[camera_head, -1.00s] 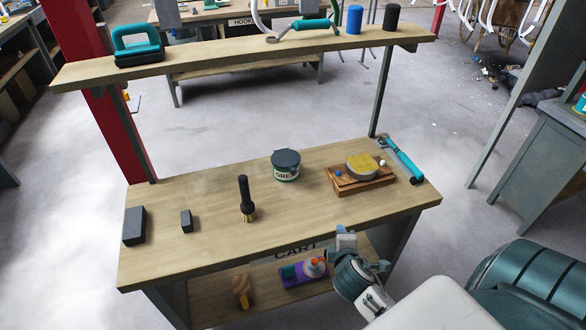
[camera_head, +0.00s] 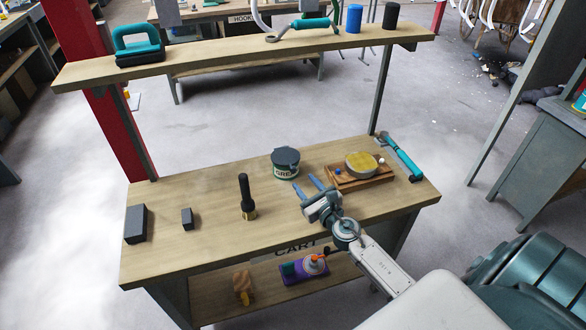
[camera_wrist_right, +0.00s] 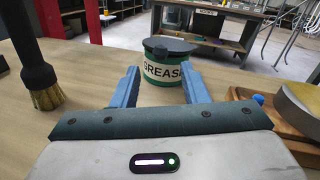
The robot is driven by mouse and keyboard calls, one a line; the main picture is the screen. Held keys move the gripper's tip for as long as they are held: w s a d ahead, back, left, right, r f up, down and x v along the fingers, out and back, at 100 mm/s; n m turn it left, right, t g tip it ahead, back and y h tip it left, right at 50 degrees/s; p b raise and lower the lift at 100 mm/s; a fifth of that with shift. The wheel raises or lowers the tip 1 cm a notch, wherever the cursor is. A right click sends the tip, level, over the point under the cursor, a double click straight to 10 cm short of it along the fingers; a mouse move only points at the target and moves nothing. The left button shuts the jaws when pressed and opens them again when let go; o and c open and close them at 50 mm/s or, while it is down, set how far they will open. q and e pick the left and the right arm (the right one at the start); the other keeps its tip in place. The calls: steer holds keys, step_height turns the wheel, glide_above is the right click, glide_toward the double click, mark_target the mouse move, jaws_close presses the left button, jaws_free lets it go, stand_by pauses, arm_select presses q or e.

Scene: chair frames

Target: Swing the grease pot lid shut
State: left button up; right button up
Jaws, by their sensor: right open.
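The grease pot (camera_head: 286,173) is a white and green tub labelled GREASE, standing upright on the cart's top. Its dark grey lid (camera_head: 286,155) lies over the mouth; I cannot tell whether it is fully seated. In the right wrist view, the pot (camera_wrist_right: 166,71) and lid (camera_wrist_right: 170,46) are straight ahead, beyond the fingertips. My right gripper (camera_head: 307,187) is open and empty, low over the wood just in front of the pot, apart from it. Its blue fingers also show in the right wrist view (camera_wrist_right: 160,84). My left gripper is not in view.
A black-handled brush (camera_head: 245,195) stands left of the pot. A wooden tray (camera_head: 375,181) with a yellow-topped round tin (camera_head: 361,165) is close on the right, a teal-handled tool (camera_head: 402,160) beyond it. A raised shelf (camera_head: 220,60) spans the back.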

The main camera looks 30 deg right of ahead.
mark_target(293, 170)
steer(key=w, duration=0.8)
steer(key=shift+w+d, duration=0.1)
jaws_close()
steer(key=shift+f, duration=0.15)
